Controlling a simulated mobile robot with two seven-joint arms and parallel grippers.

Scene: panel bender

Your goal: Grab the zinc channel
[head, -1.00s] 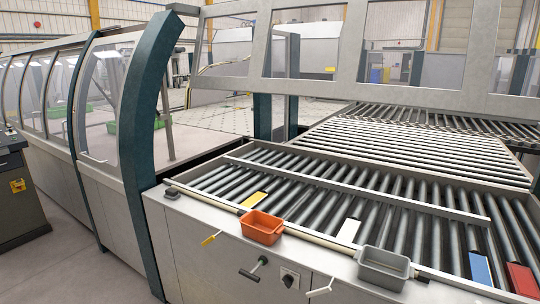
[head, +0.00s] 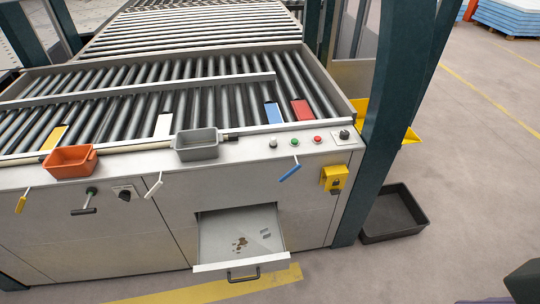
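No part that I can clearly tell as the zinc channel shows. A long pale grey bar (head: 150,88) lies across the roller table (head: 235,66) in the head view; I cannot tell whether it is a loose channel or a fixed rail. White (head: 163,125), yellow (head: 54,137), blue (head: 273,113) and red (head: 301,110) flat pieces sit among the front rollers.
An orange bin (head: 70,162) and a grey bin (head: 197,145) hang on the front edge. An open drawer (head: 238,236) juts out below. A black tray (head: 393,213) lies on the floor beside a dark post (head: 392,110). Floor at right is mostly clear.

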